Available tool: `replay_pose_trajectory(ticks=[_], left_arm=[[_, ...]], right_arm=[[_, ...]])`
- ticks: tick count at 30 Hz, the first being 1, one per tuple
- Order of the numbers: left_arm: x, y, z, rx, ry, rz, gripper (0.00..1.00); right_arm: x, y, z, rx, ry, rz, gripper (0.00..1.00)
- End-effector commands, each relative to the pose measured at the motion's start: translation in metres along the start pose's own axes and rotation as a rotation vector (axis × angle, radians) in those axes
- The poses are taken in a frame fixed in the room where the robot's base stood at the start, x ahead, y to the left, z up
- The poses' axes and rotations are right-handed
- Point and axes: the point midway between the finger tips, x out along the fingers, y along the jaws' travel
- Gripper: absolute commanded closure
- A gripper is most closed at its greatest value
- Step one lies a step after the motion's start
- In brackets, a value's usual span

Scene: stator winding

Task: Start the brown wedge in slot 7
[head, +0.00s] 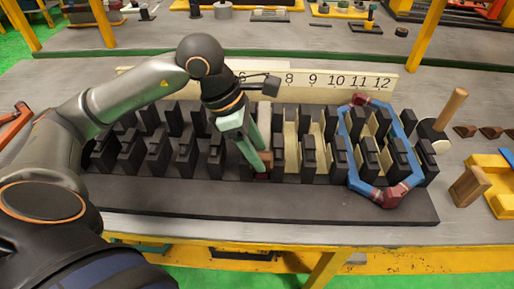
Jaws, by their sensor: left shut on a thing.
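The stator block (330,205) is dark, with rows of black teeth and slots between them. A pale number board (300,82) stands behind it. My left gripper (262,166) reaches down at a slant, with green fingers shut on a small brown wedge (266,158) at the front of the teeth, left of the slot under 8. The fingers hide most of the wedge, and I cannot tell whether its end is inside the slot. My right gripper is not in view.
A blue coil with red ends (354,158) lies around teeth at the right. A mallet (450,110), several brown wedges (465,131), a wooden block (470,186) and a yellow tray (488,160) are further right. Pale liners (291,140) line some slots.

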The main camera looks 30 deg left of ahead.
Motion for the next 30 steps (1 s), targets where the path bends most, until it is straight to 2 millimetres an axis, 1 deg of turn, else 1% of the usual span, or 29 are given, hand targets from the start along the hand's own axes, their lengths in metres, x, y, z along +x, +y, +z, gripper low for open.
replay_pose_trajectory(ticks=[10,30], left_arm=[[0.0,0.002,0.0,-0.001,0.001,0.0,0.99],[0.001,0.015,0.0,-0.002,0.001,-0.001,0.99]], right_arm=[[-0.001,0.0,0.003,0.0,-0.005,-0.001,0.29],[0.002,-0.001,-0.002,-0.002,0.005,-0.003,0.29]])
